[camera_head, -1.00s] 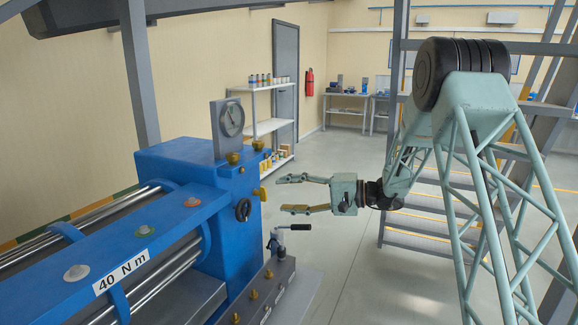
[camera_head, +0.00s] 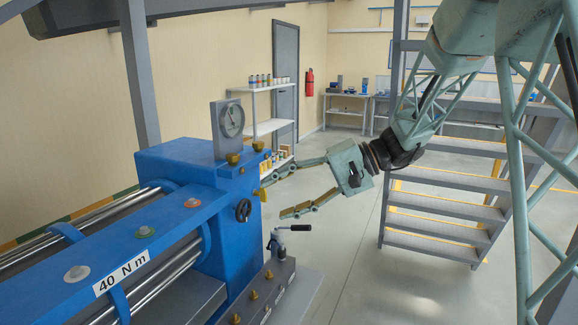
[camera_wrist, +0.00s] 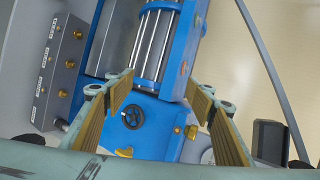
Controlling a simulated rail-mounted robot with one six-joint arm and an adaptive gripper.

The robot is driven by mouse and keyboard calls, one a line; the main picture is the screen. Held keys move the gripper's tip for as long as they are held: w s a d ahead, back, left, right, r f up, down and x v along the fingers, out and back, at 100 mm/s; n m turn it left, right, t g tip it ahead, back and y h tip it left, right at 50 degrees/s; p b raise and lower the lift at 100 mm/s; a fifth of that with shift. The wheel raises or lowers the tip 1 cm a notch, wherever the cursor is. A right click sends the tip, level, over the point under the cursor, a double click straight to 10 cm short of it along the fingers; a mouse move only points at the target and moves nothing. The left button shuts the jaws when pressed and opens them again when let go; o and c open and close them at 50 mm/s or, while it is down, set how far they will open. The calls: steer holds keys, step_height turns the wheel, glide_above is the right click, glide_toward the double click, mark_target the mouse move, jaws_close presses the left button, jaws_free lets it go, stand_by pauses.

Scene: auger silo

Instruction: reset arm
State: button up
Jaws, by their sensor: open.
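My gripper (camera_head: 276,197) is open and empty in the head view, with its two fingers apart and pointing left and down. It is in front of the right end of the blue machine (camera_head: 165,165), and its upper finger overlaps the machine's edge in the picture. I cannot tell whether they touch. In the wrist view my gripper (camera_wrist: 160,105) shows both fingers spread, with the blue machine (camera_wrist: 172,112) between and beyond them. A black handwheel (camera_wrist: 132,117) and brass fittings show on the machine there.
A round gauge (camera_head: 231,120) stands on top of the machine. A lever (camera_head: 293,228) rises from the grey plate at its foot. Metal stairs (camera_head: 440,208) stand at the right. A white shelf (camera_head: 273,127) stands at the back wall. The floor between machine and stairs is clear.

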steer(key=s+d+r+h, duration=0.1)
steer(key=s+d+h, duration=0.3)
steer(key=s, duration=0.8)
steer(key=s+d+r+n+h, duration=0.15)
steer(key=s+d, duration=0.35)
steer(key=s, duration=0.6)
steer(key=s+d+r+h, duration=0.25)
steer(key=s+d, duration=0.25)
steer(key=s, duration=0.7)
steer(key=s+d+f+t+h, duration=0.1)
steer(key=s+d+t+h, duration=0.2)
steer(key=s+d, duration=0.6)
steer(key=shift+s+d+f+h, duration=0.15)
steer(key=shift+s+f+h, duration=0.05)
steer(key=shift+s+h, duration=0.6)
